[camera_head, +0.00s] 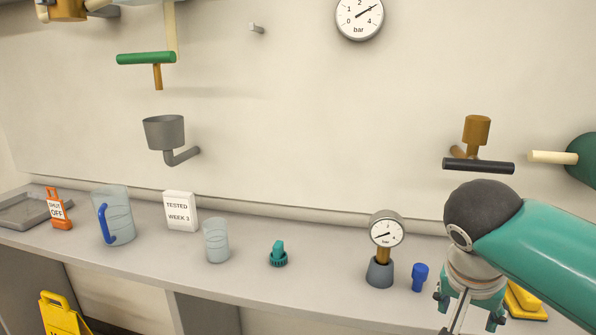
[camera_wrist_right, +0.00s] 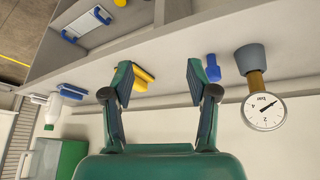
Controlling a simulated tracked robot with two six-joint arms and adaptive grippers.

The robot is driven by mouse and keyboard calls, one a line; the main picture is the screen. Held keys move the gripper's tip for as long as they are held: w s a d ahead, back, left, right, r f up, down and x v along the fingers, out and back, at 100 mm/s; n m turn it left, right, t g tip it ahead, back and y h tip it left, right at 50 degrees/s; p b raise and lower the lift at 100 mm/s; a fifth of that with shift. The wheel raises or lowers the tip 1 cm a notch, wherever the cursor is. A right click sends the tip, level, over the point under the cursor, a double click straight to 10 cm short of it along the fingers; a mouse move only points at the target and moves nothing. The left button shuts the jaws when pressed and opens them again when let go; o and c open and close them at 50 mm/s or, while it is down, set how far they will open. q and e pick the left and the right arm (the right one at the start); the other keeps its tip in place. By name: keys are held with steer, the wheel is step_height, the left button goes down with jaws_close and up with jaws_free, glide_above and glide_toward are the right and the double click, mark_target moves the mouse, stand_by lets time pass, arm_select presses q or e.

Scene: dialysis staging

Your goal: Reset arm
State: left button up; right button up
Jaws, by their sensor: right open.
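My right arm comes in from the right in the head view. Its gripper (camera_head: 458,318) points down in front of the counter, and its lower end is cut off by the frame's bottom edge. In the wrist view the right gripper (camera_wrist_right: 160,78) has its two fingers spread apart with nothing between them. A yellow object (camera_wrist_right: 143,76) shows beyond the left finger, and a blue plug (camera_wrist_right: 212,67) shows beyond the right finger, apart from it. My left arm is not in view.
The counter (camera_head: 325,283) carries a gauge on a grey base (camera_head: 379,271), a blue plug (camera_head: 419,278), a teal fitting (camera_head: 278,255), a beaker (camera_head: 216,241) and a jug (camera_head: 116,216). A black-handled valve (camera_head: 478,165) projects from the wall near my right arm.

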steer(key=s+f+n+g+y, duration=0.1)
steer(key=s+f+g, duration=0.25)
steer(key=f, duration=1.15)
steer(key=s+f+n+g+y, duration=0.15)
steer(key=f+g, duration=0.25)
steer(key=f, duration=1.2)
steer(key=s+a+f+n+y, duration=0.1)
steer(key=s+a+f+y, duration=0.2)
steer(key=s+a+f, duration=0.5)
steer(key=s+a+f+y, duration=0.3)
steer(key=s+a+f, duration=0.3)
steer(key=f, duration=0.4)
steer(key=w+d+n+t, duration=0.1)
steer(key=w+n+t, duration=0.1)
steer(key=w+t, duration=0.2)
step_height(320, 180, up, 12)
steer(key=p, duration=1.3)
steer(key=shift+w+d, duration=0.15)
steer(key=shift+d, duration=0.05)
